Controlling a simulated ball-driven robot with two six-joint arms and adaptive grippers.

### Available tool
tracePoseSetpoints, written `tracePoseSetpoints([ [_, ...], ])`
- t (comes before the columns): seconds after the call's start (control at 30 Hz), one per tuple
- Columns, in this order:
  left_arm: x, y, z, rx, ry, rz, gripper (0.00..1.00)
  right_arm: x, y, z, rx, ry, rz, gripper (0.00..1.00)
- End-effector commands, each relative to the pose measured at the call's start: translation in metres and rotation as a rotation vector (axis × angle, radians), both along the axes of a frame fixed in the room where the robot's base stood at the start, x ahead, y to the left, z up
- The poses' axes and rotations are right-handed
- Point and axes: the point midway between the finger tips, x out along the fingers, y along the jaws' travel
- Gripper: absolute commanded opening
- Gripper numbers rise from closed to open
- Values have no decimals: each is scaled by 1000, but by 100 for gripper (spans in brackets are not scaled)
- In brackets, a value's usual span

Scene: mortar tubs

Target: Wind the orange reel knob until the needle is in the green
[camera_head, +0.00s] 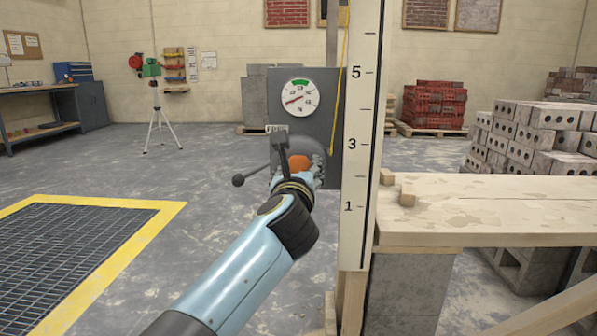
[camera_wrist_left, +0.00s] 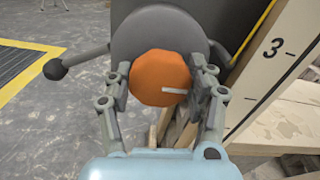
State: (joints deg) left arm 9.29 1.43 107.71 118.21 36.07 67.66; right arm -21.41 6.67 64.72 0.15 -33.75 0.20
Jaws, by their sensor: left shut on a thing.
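The orange knob (camera_wrist_left: 160,78) sits at the centre of a grey reel disc (camera_wrist_left: 158,32) with a ball-ended crank arm. In the wrist view a pale mark on the knob points right. My left gripper (camera_wrist_left: 163,85) has a finger on each side of the knob and is shut on it. In the head view the knob (camera_head: 299,163) is partly hidden behind my left gripper (camera_head: 288,155). The round gauge (camera_head: 300,97) above has a green band at its top. Its red needle (camera_head: 295,99) points to the lower left, outside the green. My right gripper is not in view.
A white numbered gauge board (camera_head: 360,130) stands just right of the reel. A plank bench (camera_head: 480,220) with concrete blocks is at the right. A yellow-edged floor grate (camera_head: 70,250) lies at the left. A tripod (camera_head: 157,120) stands farther back.

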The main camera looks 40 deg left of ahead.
Motion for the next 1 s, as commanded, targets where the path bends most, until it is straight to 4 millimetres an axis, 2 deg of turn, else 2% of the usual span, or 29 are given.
tracePoseSetpoints([
  [0.03,0,0,0,0,0,0,30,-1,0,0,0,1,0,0],
  [0.1,0,0,0,0,0,0,23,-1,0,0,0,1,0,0],
  [0.3,0,0,1,12,7,0,23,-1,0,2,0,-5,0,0],
  [0.6,0,0,4,122,76,0,23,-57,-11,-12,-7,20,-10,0],
  [0.67,0,0,4,160,100,0,23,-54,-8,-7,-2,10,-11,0],
  [1.0,0,0,5,429,264,-1,23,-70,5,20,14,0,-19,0],
])
